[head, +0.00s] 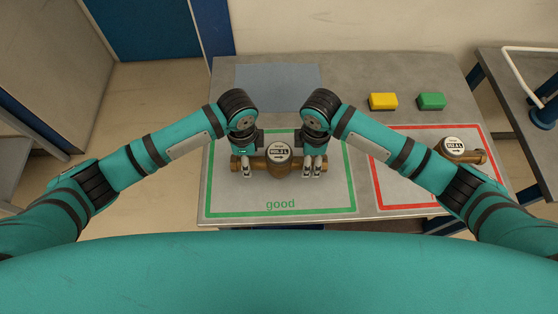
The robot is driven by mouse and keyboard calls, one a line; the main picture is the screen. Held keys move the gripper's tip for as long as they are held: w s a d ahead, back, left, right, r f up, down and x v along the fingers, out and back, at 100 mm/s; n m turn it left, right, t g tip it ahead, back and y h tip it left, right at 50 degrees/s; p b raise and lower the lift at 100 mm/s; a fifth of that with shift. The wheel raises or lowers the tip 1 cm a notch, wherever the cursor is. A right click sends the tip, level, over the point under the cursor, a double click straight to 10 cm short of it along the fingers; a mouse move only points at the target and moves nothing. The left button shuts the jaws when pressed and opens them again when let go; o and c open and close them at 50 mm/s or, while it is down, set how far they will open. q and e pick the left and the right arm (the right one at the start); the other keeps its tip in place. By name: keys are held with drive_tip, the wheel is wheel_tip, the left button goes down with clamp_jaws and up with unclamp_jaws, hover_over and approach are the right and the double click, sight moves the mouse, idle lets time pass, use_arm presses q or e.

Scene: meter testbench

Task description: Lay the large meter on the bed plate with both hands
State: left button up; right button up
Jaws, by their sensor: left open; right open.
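The large meter (278,157), brass with a round white dial, lies inside the green "good" outline on the grey table. Its pipe ends point left and right. My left gripper (246,167) is open at the meter's left pipe end. My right gripper (313,168) is open at its right pipe end. From above I cannot tell whether the fingers touch the pipe, and the wrists hide part of it. A flat blue-grey rectangle (278,86) lies bare at the back of the table; it may be the bed plate.
A second brass meter (453,147) lies in the red-outlined area at the right, partly behind my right forearm. A yellow block (383,102) and a green block (431,101) stand at the back right. The table (345,85) between rectangle and yellow block is clear.

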use_arm(q)
drive_tip(key=shift+f, duration=1.55)
use_arm(e)
drive_tip(key=shift+f, duration=1.55)
use_arm(q)
clamp_jaws()
use_arm(e)
clamp_jaws()
use_arm(q)
drive_tip(key=shift+w+r, duration=0.1)
drive_tip(key=shift+r, duration=0.05)
use_arm(e)
drive_tip(key=shift+w+r, duration=0.1)
drive_tip(key=shift+r, duration=0.1)
